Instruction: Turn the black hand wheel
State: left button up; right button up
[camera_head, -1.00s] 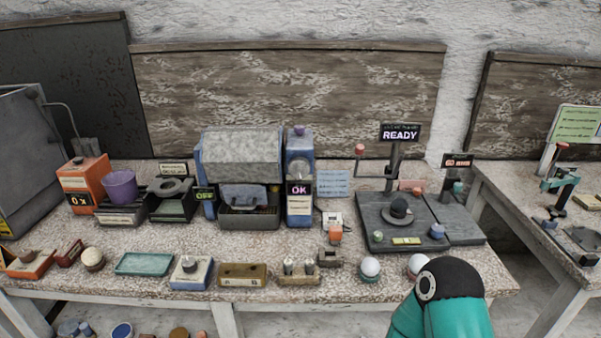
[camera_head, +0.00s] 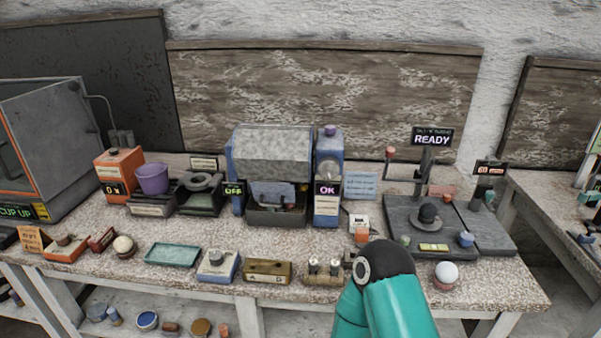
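No part is clearly marked as the black hand wheel. A black round knob on a dark disc (camera_head: 429,214) sits on a dark plate (camera_head: 398,236) under the READY sign (camera_head: 432,137). A dark ring-shaped part (camera_head: 200,182) lies on a dark green-black device left of the blue machine (camera_head: 272,160). I cannot tell from this view which of them is the wheel. A teal arm link of mine with a black joint cap rises from the bottom edge, in front of the dark plate. Neither gripper shows.
The front of the bench holds a green tray (camera_head: 173,255), a blue-white box (camera_head: 217,266), a brown box (camera_head: 268,271) and a white sphere (camera_head: 446,272) on a stand. A purple cup (camera_head: 153,179) stands farther left. A second bench (camera_head: 563,215) is at right.

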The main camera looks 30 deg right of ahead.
aim_at(328, 167)
jog(key=k, duration=1.1)
jog(key=z, duration=1)
jog(key=i, duration=1)
jog(key=z, duration=0.15)
